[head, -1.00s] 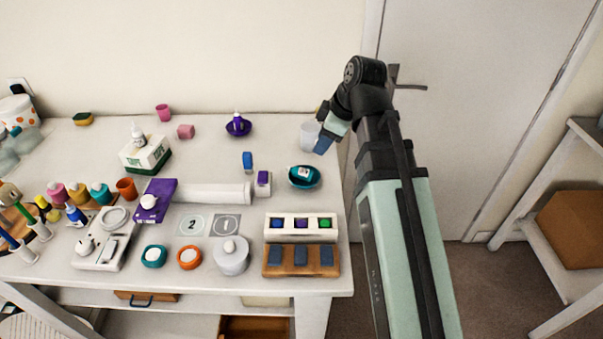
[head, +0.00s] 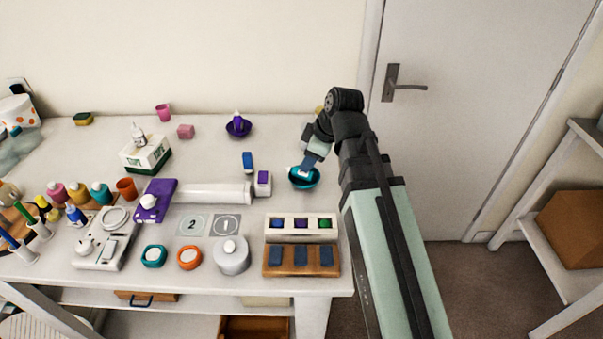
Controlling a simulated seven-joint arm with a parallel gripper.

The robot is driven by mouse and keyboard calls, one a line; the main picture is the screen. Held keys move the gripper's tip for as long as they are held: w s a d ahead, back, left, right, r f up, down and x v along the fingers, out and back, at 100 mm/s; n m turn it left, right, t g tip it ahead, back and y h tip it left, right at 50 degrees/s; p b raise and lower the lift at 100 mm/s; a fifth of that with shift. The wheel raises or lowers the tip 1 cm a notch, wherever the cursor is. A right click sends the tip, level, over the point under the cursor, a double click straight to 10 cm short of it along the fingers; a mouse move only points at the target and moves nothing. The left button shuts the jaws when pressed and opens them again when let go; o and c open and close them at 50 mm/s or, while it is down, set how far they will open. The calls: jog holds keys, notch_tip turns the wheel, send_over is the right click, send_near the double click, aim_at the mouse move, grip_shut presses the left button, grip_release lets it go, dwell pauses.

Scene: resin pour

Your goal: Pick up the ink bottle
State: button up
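A teal bowl (head: 304,184) stands at the right part of the table. A small dark item with a white label (head: 301,171) lies in it, mostly hidden now; it may be the ink bottle, but I cannot tell for sure. My gripper (head: 308,166) points down at the bowl, its fingertips over or inside it. The fingers are too small and covered to show whether they are open or shut on anything. A small white-tipped bottle (head: 237,115) sits in a purple bowl (head: 239,129) farther back. Another small bottle (head: 138,134) stands on a white and green box (head: 146,153).
A white rack with coloured squares (head: 300,224) and a wooden tray (head: 273,270) lie in front.

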aim_at(298, 172)
jog(key=shift+a+f, duration=0.1)
jog(key=shift+f, duration=0.1)
jog(key=shift+x, duration=2.5)
jog(key=shift+c, duration=0.4)
grip_shut()
jog(key=shift+r, duration=0.15)
